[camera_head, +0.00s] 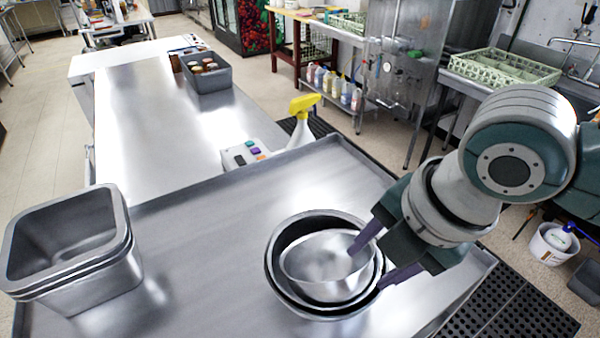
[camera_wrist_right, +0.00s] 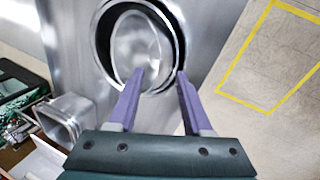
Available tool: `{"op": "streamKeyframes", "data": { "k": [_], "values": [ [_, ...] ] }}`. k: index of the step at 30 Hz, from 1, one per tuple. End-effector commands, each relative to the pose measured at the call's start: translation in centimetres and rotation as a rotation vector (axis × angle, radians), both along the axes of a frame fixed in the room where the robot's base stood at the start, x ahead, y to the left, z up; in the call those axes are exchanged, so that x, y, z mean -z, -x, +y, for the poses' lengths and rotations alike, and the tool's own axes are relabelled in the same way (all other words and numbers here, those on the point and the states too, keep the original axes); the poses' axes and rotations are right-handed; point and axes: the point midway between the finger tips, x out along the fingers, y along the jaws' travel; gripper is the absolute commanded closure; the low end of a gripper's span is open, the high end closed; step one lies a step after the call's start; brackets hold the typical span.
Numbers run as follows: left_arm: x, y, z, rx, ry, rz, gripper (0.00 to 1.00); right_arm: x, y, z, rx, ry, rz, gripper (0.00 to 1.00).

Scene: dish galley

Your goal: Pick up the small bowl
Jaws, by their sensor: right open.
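The small bowl (camera_head: 322,262) is shiny steel and sits nested inside larger steel bowls (camera_head: 274,262) on the steel counter. It also shows in the right wrist view (camera_wrist_right: 134,42), with the larger bowl's dark inner wall around it. My right gripper (camera_head: 368,262) is open at the right side of the bowls. One purple finger reaches over the small bowl's inside and the other is near the outer bowl's right rim. In the right wrist view the two fingers (camera_wrist_right: 160,72) point at the bowls' near rim. I cannot tell whether they touch it. My left gripper is not in view.
Stacked rectangular steel pans (camera_head: 75,250) stand at the counter's left. A yellow-topped spray bottle (camera_head: 302,122) and a small box with coloured buttons (camera_head: 246,154) stand behind the counter's raised back edge. A grey bin with jars (camera_head: 207,78) is farther back. The counter's middle is clear.

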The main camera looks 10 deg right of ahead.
Motion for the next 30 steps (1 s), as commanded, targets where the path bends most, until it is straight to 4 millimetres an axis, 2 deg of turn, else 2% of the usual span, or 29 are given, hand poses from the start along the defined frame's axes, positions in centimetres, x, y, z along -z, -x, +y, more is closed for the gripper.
{"op": "streamKeyframes", "data": {
  "k": [6,14,27,30],
  "values": [
    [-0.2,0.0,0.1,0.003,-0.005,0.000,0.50,2.0,-0.5,0.3,0.000,0.001,0.001,0.50],
    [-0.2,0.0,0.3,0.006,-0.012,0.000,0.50,2.2,-0.6,0.4,-0.001,0.000,0.000,0.50],
    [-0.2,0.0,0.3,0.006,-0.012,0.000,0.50,2.1,-0.5,0.4,0.000,0.000,0.000,1.00],
    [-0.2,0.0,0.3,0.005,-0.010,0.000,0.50,2.1,-0.5,0.4,0.000,0.000,0.000,1.00]
  ]
}}
